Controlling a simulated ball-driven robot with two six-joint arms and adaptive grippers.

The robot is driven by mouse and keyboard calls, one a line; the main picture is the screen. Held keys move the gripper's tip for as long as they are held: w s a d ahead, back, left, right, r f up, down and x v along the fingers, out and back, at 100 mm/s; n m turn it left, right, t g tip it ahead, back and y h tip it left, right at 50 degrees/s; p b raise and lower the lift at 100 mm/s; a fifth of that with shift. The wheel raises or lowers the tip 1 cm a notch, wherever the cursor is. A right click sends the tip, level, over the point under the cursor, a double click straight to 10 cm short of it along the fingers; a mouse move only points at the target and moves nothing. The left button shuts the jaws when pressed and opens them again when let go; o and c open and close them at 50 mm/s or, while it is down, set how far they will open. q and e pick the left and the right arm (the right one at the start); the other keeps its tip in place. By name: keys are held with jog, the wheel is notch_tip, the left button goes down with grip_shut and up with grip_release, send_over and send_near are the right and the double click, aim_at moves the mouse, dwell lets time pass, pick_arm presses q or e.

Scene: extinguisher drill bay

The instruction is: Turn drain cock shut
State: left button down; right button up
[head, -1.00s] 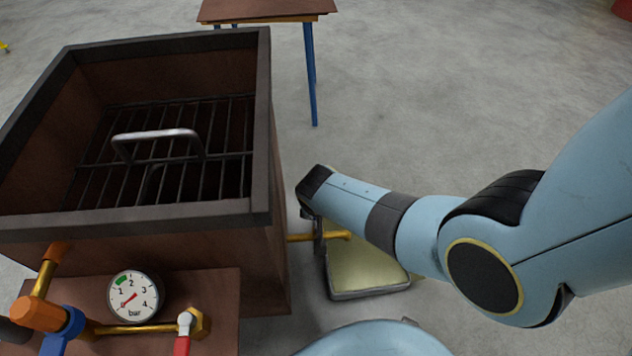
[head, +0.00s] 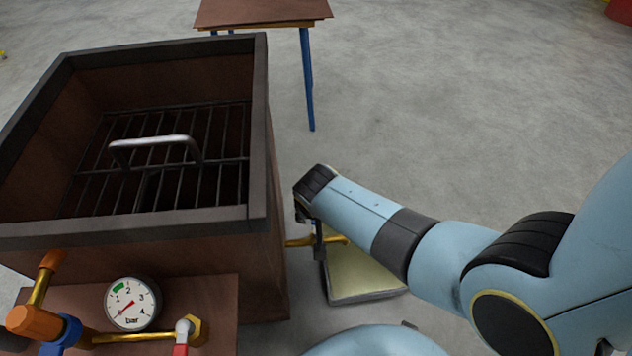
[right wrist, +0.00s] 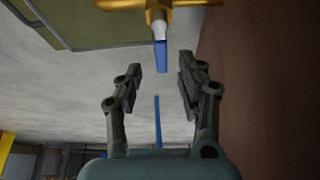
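The drain cock is a brass fitting (right wrist: 150,7) with a blue lever (right wrist: 161,55) on a pale stem, at the top of the right wrist view. In the head view its brass pipe (head: 300,242) sticks out of the right side of the brown fire box (head: 279,265); the lever is hidden there. My right gripper (right wrist: 160,82) is open, its two dark fingers apart. The lever's end lies between and just beyond the fingertips, with no contact visible. In the head view the right gripper (head: 317,240) is at the pipe, partly hidden by my wrist. My left gripper is not in view.
A shallow tray (head: 362,270) lies on the floor under the pipe. A pressure gauge (head: 132,303) and a red-handled valve (head: 186,335) stand at the box's front. A blue-legged table (head: 263,12) stands behind.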

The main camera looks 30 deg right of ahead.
jog(key=v, duration=0.4)
jog(key=shift+s+r, duration=0.1)
jog(key=shift+r, duration=0.1)
dwell(0.3)
